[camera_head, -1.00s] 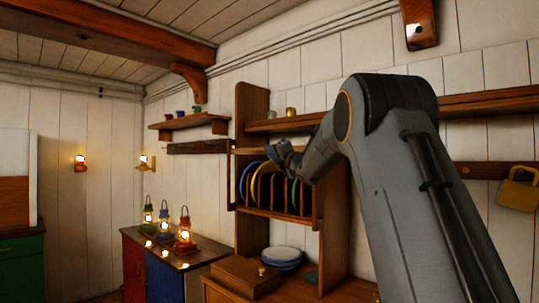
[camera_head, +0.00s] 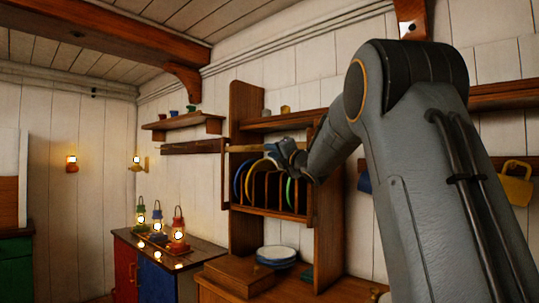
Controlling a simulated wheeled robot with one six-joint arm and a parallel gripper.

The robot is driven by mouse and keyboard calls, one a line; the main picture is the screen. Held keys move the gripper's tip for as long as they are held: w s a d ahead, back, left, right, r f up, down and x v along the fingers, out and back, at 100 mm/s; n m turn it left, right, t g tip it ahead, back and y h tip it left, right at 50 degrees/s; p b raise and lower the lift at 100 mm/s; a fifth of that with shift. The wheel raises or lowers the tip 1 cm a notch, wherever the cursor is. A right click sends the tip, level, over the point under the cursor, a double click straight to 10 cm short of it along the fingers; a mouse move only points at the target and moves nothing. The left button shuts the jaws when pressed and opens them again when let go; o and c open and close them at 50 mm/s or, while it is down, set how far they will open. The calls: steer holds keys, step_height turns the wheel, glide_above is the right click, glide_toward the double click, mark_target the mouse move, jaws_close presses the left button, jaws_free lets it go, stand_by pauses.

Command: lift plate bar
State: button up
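The plate rack (camera_head: 266,211) is a wooden frame with upright dividers, fixed in the tall wooden shelf unit. Plates stand on edge in it: a blue plate (camera_head: 238,180) and a yellow plate (camera_head: 249,182) at the left, and a green plate (camera_head: 290,192) at the right. A pale wooden bar (camera_head: 246,148) runs across the top front of the rack. I take it as the plate bar. My gripper (camera_head: 272,152) is at the middle of this bar, seen from behind. Its fingers are small and partly hidden, so I cannot tell whether they grip the bar.
A counter below holds stacked plates (camera_head: 277,254) and a wooden box (camera_head: 240,273). Lit lanterns (camera_head: 158,224) stand on the cabinet at the left. A yellow padlock-shaped thing (camera_head: 515,185) hangs at the right. A wall shelf (camera_head: 185,123) is left of the rack.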

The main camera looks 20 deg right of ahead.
steer(key=shift+b+v, duration=0.8)
steer(key=shift+v, duration=1.2)
steer(key=shift+b, duration=0.3)
steer(key=shift+f, duration=0.1)
